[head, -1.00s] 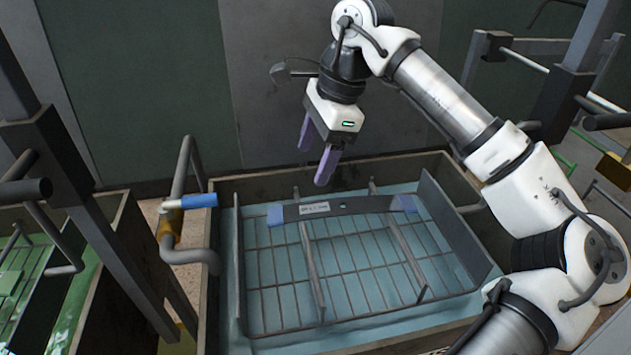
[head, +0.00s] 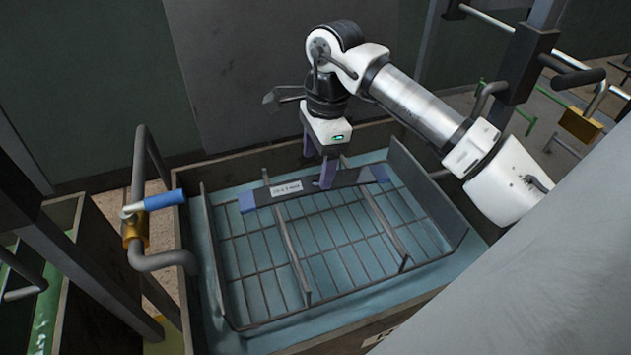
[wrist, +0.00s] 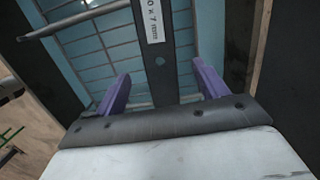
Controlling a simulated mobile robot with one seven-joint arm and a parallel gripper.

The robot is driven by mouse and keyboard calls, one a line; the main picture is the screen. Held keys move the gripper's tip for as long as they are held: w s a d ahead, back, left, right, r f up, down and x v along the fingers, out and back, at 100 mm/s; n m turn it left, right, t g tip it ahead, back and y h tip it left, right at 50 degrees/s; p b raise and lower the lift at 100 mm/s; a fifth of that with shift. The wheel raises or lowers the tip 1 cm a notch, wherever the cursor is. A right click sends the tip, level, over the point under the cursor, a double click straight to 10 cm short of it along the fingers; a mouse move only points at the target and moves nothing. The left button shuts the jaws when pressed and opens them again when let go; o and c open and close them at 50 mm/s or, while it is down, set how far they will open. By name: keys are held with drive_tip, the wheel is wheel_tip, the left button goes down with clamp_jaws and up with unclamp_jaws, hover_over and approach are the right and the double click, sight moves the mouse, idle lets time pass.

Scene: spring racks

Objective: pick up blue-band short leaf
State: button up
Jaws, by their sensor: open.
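The blue-band short leaf (head: 308,191) is a dark flat bar with blue ends and a white label. It lies across the rails of a wire rack (head: 290,255) inside a bin. My gripper (head: 318,172) has purple fingers and is low over the leaf, right of its label. In the wrist view the leaf (wrist: 156,75) runs between my two open fingers (wrist: 160,92), with space on both sides. I cannot tell how far below the fingertips it is.
The bin (head: 184,255) has raised walls around the rack. A pipe with a blue handle (head: 166,200) stands at its left. Another bin (head: 70,215) is at the far left. A grey surface (head: 530,270) blocks the lower right.

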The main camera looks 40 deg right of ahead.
sight(315, 182)
drive_tip(key=shift+a+f+p, duration=0.15)
drive_tip(key=shift+f+p, duration=0.45)
drive_tip(key=shift+f, duration=1.65)
drive_tip(key=shift+r, duration=0.1)
drive_tip(key=c, duration=1.4)
drive_tip(key=shift+o, duration=0.2)
